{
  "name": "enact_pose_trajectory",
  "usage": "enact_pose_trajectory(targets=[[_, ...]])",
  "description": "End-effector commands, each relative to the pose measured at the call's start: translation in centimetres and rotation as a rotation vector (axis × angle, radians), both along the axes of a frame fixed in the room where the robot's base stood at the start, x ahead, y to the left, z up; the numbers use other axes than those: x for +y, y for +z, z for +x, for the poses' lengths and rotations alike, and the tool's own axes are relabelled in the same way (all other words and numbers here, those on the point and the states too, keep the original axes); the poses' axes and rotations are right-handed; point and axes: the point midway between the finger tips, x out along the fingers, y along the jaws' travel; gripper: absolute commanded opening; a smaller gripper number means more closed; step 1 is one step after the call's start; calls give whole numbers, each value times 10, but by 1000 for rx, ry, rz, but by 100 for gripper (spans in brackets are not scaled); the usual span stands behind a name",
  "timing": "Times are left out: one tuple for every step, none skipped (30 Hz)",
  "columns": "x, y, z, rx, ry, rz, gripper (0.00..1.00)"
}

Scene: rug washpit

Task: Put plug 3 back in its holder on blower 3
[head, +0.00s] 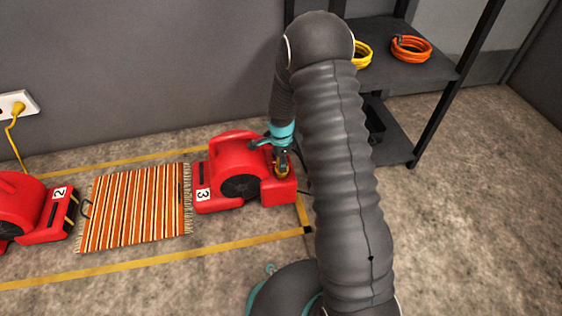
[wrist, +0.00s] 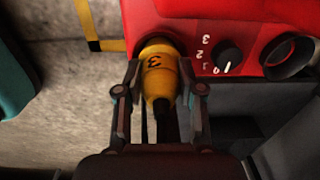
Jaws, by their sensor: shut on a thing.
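Plug 3 (wrist: 160,75) is yellow with a black 3 on it, and a dark cord end points back toward my wrist. My gripper (wrist: 160,85) is shut on it, one finger on each side. In the head view my gripper (head: 282,160) is over the right end of red blower 3 (head: 235,170), with the plug's yellow (head: 282,171) low between the fingers. In the wrist view the plug's far end meets a dark round rim (wrist: 165,42) on the blower's red face (wrist: 225,18). How deep it sits there is hidden.
A dial (wrist: 228,54) and a dark round opening (wrist: 288,55) are right of the plug. A striped rug (head: 135,208) and blower 2 (head: 30,208) lie to the left. A dark shelf (head: 410,75) with coiled cords stands behind right. Open floor lies in front.

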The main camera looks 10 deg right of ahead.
Motion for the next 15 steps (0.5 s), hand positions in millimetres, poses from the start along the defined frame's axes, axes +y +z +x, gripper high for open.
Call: enact_pose_trajectory(targets=[[0, -1, 0, 0, 0, 0, 40], [0, 0, 0, -1, 0, 0, 48], [0, 0, 0, -1, 0, 0, 58], [0, 0, 0, -1, 0, 0, 65], [0, 0, 0, -1, 0, 0, 67], [0, 0, 0, -1, 0, 0, 67], [0, 0, 0, -1, 0, 0, 67], [0, 0, 0, -1, 0, 0, 67], [0, 0, 0, -1, 0, 0, 67], [0, 0, 0, 0, 0, 0, 67], [0, 0, 0, -1, 0, 0, 67], [0, 0, 0, 0, 0, 0, 67], [0, 0, 0, 0, 0, 0, 67], [0, 1, 0, -1, 0, 0, 67], [0, 2, 0, -1, 0, 0, 67]])
